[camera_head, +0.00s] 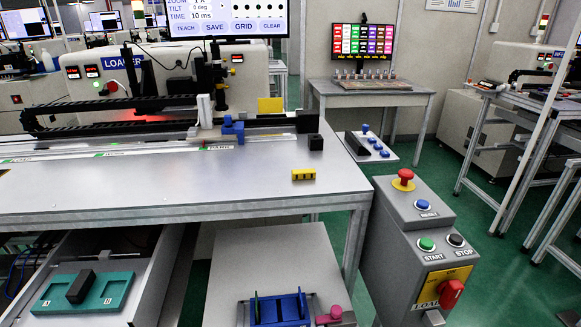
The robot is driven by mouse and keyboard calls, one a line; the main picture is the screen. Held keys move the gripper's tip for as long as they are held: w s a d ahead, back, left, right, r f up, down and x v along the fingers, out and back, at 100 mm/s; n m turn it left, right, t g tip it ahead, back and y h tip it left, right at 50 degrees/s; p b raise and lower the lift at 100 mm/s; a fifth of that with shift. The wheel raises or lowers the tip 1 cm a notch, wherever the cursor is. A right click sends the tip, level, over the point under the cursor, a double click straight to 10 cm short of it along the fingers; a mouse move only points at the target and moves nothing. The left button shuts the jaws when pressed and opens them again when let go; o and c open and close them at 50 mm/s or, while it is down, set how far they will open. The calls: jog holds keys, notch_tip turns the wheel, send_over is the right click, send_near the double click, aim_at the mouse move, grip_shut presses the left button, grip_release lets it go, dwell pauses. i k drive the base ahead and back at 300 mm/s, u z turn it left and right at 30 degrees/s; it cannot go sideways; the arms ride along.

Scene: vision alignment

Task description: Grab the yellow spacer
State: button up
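A small yellow block with dark notches, the yellow spacer (303,174), lies on the grey metal table (180,185) near its right end. It is apart from the black blocks behind it. Nothing covers it. My gripper is not in view.
A black block (316,142) and a blue fixture (233,129) stand behind the spacer, by the long rail machine. A grey control box (420,240) with buttons stands right of the table. Below are an open drawer with a teal tray (55,296) and a blue holder (280,311).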

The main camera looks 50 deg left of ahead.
aim_at(300, 173)
jog(key=u, duration=0.55)
jog(key=i, duration=0.65)
jog(key=u, duration=1.05)
jog(key=i, duration=0.4)
jog(key=u, duration=0.35)
